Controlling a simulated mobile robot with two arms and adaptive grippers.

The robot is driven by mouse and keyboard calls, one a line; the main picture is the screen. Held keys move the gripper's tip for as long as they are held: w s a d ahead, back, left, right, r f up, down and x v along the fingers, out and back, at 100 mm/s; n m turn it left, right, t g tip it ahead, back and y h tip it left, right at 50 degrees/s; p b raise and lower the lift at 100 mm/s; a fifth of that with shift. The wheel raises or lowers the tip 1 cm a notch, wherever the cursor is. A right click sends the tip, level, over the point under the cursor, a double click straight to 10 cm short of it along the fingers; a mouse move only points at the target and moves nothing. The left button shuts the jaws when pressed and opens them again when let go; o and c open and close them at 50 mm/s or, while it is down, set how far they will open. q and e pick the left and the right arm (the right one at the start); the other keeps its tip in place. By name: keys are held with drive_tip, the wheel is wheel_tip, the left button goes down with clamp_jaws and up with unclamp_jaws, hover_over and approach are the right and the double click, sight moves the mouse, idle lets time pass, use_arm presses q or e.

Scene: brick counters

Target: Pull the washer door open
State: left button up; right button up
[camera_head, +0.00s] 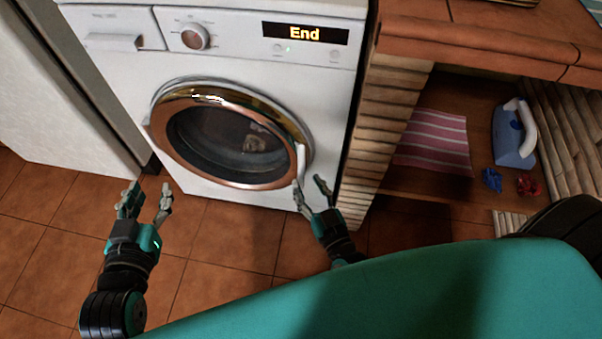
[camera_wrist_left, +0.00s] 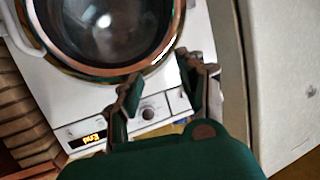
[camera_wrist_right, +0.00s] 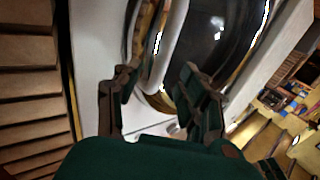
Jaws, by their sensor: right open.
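The white washer (camera_head: 255,65) stands at the upper middle of the head view, its display reading "End". Its round door (camera_head: 225,135) has a copper rim and dark glass and looks shut. A pale handle (camera_head: 301,160) sits on the door's right edge. My right gripper (camera_head: 309,188) is open just below and in front of that handle. In the right wrist view the handle (camera_wrist_right: 170,45) runs down into the gap between the open fingers; I cannot tell whether they touch it. My left gripper (camera_head: 146,200) is open and empty, left of the door and apart from it.
A brick counter (camera_head: 385,125) stands right of the washer. Its shelf holds a striped cloth (camera_head: 433,142), an iron (camera_head: 514,135) and small blue (camera_head: 491,179) and red (camera_head: 528,185) items. A white cabinet (camera_head: 50,90) stands at left. The tiled floor (camera_head: 235,235) before the washer is clear.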

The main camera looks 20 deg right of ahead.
sight(303, 176)
drive_tip(key=w, duration=0.4)
drive_tip(key=shift+w+a+b, duration=0.15)
drive_tip(key=shift+w+b, duration=0.15)
drive_tip(key=shift+w, duration=0.1)
use_arm(q)
drive_tip(key=r+t, duration=0.2)
drive_tip(key=w+d+r+h, duration=0.1)
drive_tip(key=r, duration=0.1)
drive_tip(key=shift+t, duration=0.4)
use_arm(e)
clamp_jaws()
use_arm(q)
drive_tip(key=shift+w+a, duration=0.1)
drive_tip(key=shift+w, duration=0.05)
use_arm(e)
drive_tip(key=shift+f, duration=0.1)
